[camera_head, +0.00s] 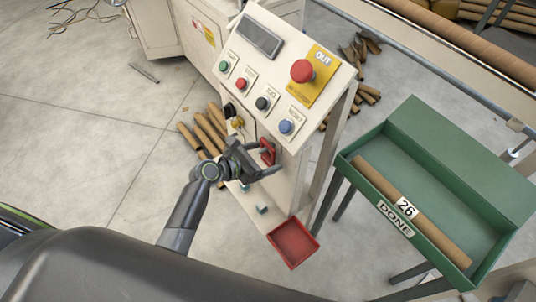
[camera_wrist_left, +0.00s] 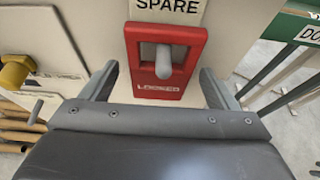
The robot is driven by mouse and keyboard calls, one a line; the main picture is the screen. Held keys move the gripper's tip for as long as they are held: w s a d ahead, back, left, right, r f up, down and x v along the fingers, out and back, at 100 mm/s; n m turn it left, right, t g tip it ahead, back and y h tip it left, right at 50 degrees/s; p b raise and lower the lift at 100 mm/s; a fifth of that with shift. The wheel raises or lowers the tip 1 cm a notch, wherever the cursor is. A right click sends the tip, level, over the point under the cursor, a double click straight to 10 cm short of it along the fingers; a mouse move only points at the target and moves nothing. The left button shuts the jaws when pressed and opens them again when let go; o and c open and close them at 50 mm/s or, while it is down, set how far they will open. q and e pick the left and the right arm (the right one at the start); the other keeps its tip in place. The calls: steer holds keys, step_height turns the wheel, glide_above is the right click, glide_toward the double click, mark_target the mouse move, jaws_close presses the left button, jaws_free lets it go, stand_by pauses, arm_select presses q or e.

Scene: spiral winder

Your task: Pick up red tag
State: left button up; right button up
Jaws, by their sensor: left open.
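The red tag (camera_wrist_left: 165,88) hangs on a grey peg on the machine's front, below a label reading "SPARE". In the head view the red tag (camera_head: 268,152) shows partly behind my left gripper (camera_head: 268,165). My left gripper (camera_wrist_left: 162,90) is open, with one finger on each side of the tag in the left wrist view. I see a gap between the tag and each finger. My right gripper is not in view.
The control panel (camera_head: 285,70) with several buttons stands above the tag. An empty red tray (camera_head: 293,243) sits below. A green bin (camera_head: 455,165) marked "DONE" holds a cardboard tube at right. A brass fitting (camera_wrist_left: 16,72) juts out left of the tag.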

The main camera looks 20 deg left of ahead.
arm_select(q)
steer(key=c, duration=1.1)
steer(key=shift+r, duration=0.55)
steer(key=shift+s+a+r, duration=0.1)
steer(key=shift+s+r, duration=0.05)
steer(key=shift+r, duration=0.1)
steer(key=shift+s+a+b, duration=0.4)
steer(key=shift+s+a, duration=1.4)
steer(key=shift+s, duration=0.55)
steer(key=shift+s+a+b, duration=0.35)
steer(key=shift+s+a, duration=1.5)
steer(key=shift+s, duration=0.45)
steer(key=shift+s+a+b, duration=0.4)
steer(key=shift+s+a, duration=1.4)
steer(key=shift+s, duration=0.55)
